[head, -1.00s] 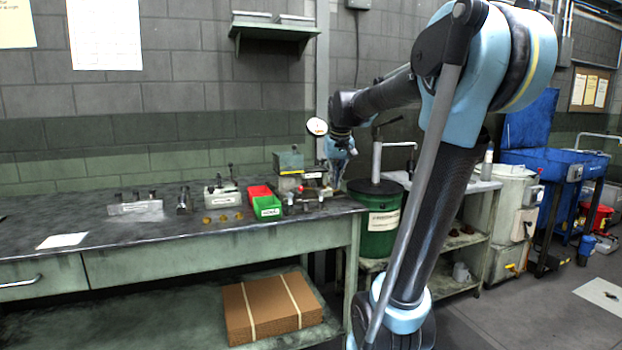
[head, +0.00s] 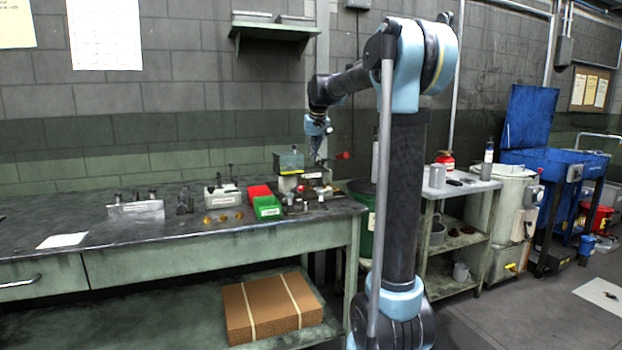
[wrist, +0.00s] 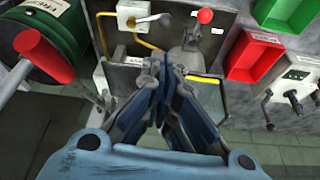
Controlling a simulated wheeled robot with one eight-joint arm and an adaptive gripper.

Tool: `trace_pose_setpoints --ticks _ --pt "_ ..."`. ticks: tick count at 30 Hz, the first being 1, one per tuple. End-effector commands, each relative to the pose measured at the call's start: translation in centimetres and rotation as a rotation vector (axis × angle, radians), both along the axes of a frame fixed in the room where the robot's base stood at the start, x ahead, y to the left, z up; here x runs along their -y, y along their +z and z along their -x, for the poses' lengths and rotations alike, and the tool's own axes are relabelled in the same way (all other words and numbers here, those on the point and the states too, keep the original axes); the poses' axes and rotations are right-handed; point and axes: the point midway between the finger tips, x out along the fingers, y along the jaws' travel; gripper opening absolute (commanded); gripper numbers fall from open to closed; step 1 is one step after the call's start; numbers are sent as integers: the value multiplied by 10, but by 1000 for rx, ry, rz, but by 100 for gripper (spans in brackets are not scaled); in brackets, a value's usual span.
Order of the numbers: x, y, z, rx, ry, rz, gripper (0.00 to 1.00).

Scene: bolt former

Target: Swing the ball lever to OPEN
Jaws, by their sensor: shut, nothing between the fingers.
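A ball lever with a red ball (wrist: 205,16) on a grey arm shows at the top of the wrist view, right of centre. Its grey base (wrist: 190,58) is just below, and small white labels are beside it, too small to read. My gripper (wrist: 168,66) is shut and empty, pointing down over the machine. Its fingertips appear left of the lever base, apart from the ball; their height above the base cannot be told. In the head view my gripper (head: 318,161) hangs above the bench machine (head: 290,183) at the bench's right end.
A red cylindrical handle (wrist: 42,48) stands close on the left, also visible in the head view (head: 343,155). A green drum (wrist: 50,28) is beyond it. Red (wrist: 255,57) and green (wrist: 290,12) bins lie to the right. A yellow pipe (wrist: 115,45) runs along the machine.

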Motion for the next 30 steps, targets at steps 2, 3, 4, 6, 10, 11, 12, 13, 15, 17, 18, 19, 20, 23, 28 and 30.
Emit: trace_pose_setpoints --ticks 2,3,4,6,10,11,12,13,15,17,18,19,20,23,28,30 --pt "0 0 0 0 0 0 0" --pt "0 0 0 0 0 0 0" --pt "0 0 0 0 0 0 0" --pt "0 0 0 0 0 0 0" --pt "0 -5 -2 0 0 0 0" --pt "0 -7 -3 0 0 0 0" --pt "-1 -11 -4 0 0 0 0" --pt "-1 -15 -6 0 0 0 0" --pt "-2 -25 -9 0 0 0 0" --pt "-2 -34 -13 0 0 0 0" --pt "-3 -41 -15 0 0 0 0" --pt "-3 -45 -17 0 0 0 0" --pt "-3 -50 -18 0 0 0 0" --pt "-5 -65 -24 0 0 0 0" --pt "-6 -84 -30 0 0 0 0" --pt "-6 -88 -32 0 0 0 0"
